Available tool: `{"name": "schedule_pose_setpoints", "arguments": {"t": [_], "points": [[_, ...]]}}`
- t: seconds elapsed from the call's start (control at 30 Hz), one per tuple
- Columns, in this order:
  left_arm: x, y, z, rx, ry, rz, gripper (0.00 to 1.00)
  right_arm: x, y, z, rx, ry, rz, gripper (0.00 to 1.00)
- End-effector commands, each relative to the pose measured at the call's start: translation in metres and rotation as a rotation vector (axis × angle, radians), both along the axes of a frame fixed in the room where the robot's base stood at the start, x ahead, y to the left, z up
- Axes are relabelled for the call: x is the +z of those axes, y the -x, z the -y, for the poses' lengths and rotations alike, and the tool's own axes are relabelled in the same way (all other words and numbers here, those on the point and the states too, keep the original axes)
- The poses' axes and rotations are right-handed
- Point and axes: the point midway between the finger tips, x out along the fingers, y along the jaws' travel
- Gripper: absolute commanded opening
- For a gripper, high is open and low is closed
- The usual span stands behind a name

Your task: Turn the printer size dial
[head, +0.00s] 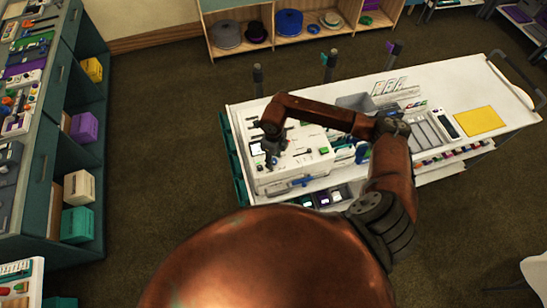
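A white printer (290,168) sits at the left end of a white cart. A green round part (323,150) and small dark parts show on its top. I cannot tell which part is the size dial; it may be hidden under my gripper. My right gripper (272,158) points down over the left part of the printer's top, close to it. Its fingers are small and dark here, so I cannot tell whether they are open, or touching anything. My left gripper is not in view.
The white cart (510,112) also carries a yellow sheet (480,121), grey trays and cards. Dark posts (330,66) rise along its back edge. A teal shelf unit (45,165) stands at left, a wooden shelf (290,40) with hats behind. Carpet between is clear.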

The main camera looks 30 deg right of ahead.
Motion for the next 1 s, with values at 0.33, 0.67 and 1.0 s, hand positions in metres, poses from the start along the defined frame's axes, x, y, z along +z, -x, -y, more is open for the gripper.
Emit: {"name": "schedule_pose_setpoints", "arguments": {"t": [0.33,0.67,1.0], "points": [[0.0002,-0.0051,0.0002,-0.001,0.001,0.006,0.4,0.0,0.0003,0.0005,-0.001,0.0,0.0,0.26],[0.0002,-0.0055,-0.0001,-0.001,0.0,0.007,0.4,0.0002,0.0003,0.0005,-0.001,0.0,0.0,0.03],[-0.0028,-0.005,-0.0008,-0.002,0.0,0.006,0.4,-0.0003,-0.0001,0.0007,-0.026,0.0,0.001,0.0]]}}
